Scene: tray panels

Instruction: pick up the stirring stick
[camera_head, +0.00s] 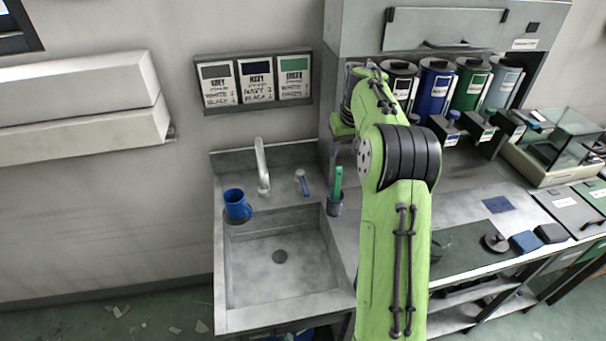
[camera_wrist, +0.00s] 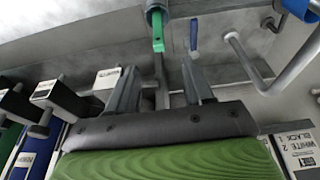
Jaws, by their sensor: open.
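A green stick, which looks like the stirring stick (camera_head: 338,178), stands in a small grey cup (camera_head: 335,208) at the right rim of the sink. In the wrist view the green stick (camera_wrist: 158,34) shows at the top, with its lower end inside the grey cup (camera_wrist: 155,7). My gripper (camera_wrist: 160,82) is open, its two grey fingers pointing towards the stick. The stick lies beyond the fingertips, roughly in line with the gap and apart from them. In the head view my green arm hides most of the gripper area.
A sink (camera_head: 240,275) with a curved tap (camera_head: 262,168) lies left of the cup. A blue mug (camera_head: 237,205) and a blue-handled item (camera_head: 302,182) stand near the tap. Label cards (camera_head: 254,81) hang on the wall. Canisters (camera_head: 434,88) line the right shelf.

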